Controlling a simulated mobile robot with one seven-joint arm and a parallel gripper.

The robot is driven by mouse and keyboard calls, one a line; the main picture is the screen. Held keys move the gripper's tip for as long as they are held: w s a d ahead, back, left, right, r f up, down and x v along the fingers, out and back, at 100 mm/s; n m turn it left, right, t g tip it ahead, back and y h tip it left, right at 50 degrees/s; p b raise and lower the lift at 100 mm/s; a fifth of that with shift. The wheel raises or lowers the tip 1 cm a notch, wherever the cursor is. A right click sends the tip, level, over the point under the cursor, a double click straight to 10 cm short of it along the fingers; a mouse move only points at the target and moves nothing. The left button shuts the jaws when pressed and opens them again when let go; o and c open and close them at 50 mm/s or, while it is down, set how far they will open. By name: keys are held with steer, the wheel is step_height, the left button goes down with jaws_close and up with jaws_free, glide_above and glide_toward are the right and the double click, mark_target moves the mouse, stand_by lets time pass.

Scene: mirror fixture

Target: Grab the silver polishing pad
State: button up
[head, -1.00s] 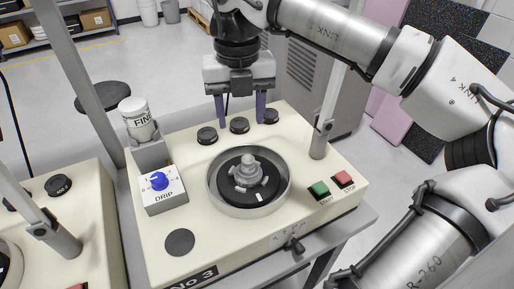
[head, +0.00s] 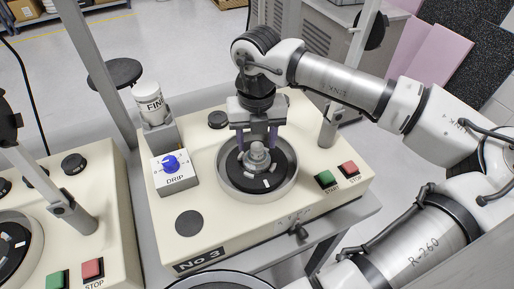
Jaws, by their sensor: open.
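The silver polishing pad (head: 257,158), a small knobbed metal piece with stubby arms, sits in the middle of a black disc (head: 273,182) inside a round grey bowl (head: 232,190) on the cream No 3 machine. My gripper (head: 257,142) points down over the bowl with its two purple fingers apart and nothing held between them. The fingertips are at the far side of the pad's top, one to its left and one to its right. I cannot tell whether they touch it. The pad's far side is partly hidden.
A white FINE jar (head: 149,103) and a DRIP box with a blue knob (head: 171,164) stand left of the bowl. Green (head: 325,179) and red (head: 348,169) buttons lie to its right. A grey post (head: 329,128) rises at the back right. Another machine (head: 104,200) stands left.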

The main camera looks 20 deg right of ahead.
mark_target(256, 155)
steer(key=shift+f, duration=1.3)
steer(key=c, duration=0.8)
